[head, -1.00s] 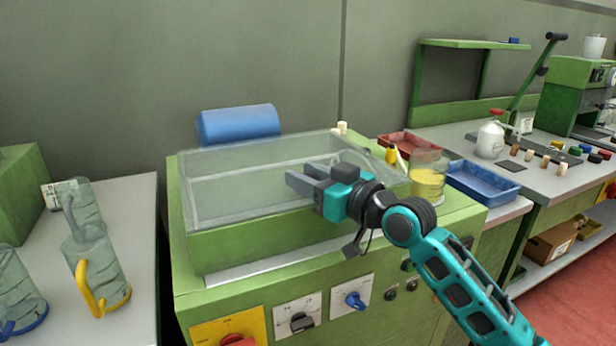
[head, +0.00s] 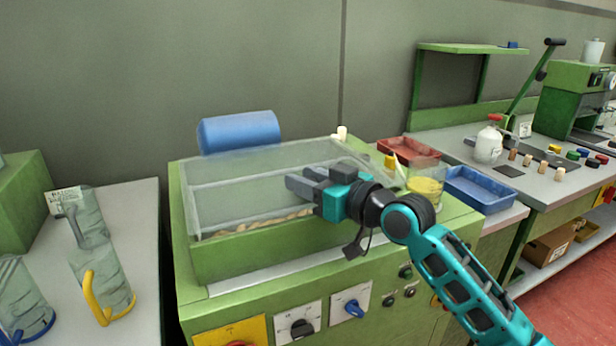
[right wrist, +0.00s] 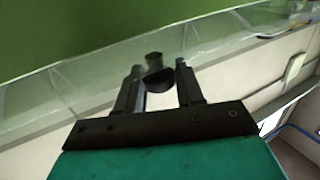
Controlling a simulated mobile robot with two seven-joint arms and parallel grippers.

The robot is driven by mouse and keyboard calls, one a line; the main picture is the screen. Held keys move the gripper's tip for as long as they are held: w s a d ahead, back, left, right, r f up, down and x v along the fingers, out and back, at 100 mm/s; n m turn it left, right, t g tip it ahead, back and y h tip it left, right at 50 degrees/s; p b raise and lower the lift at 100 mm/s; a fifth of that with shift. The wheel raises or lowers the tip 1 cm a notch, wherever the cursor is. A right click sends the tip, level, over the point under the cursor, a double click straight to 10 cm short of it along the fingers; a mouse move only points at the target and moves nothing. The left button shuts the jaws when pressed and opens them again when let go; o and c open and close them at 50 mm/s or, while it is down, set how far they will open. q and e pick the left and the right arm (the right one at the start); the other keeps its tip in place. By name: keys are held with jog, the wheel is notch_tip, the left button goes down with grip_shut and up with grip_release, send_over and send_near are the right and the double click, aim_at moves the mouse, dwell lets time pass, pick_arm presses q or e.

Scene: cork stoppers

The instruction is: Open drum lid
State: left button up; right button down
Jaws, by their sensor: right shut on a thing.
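The drum lid (head: 235,185) is a large clear cover on the green drum housing (head: 250,250). It is raised at its front, and pale corks (head: 265,223) show in the gap below its front edge. My right gripper (head: 300,184) is at the lid's front right. In the right wrist view, its fingers (right wrist: 160,88) are shut on a dark knob (right wrist: 157,70) at the clear lid's edge. In the head view the knob is hidden by the gripper. My left gripper is not in view.
A blue roller (head: 238,132) lies behind the lid. A beaker with yellow contents (head: 425,187) stands right of my gripper, close to my forearm. Blue (head: 480,188) and red (head: 408,150) trays are further right. Clear jugs (head: 98,270) stand on the left table.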

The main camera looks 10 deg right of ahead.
jog(key=w+a+r+m+g+h+p, duration=0.1)
jog(key=w+r+g+p, duration=0.1)
jog(key=r, duration=0.6)
jog(key=w+a+r+g+h+p, duration=0.1)
jog(key=w+r+g+h+p, duration=0.1)
jog(key=w+r, duration=0.3)
jog(key=shift+a+r+m+g+p, duration=0.15)
jog(key=shift+r+m+g+p, duration=0.4)
jog(key=shift+r, duration=0.95)
jog(key=shift+w, duration=0.1)
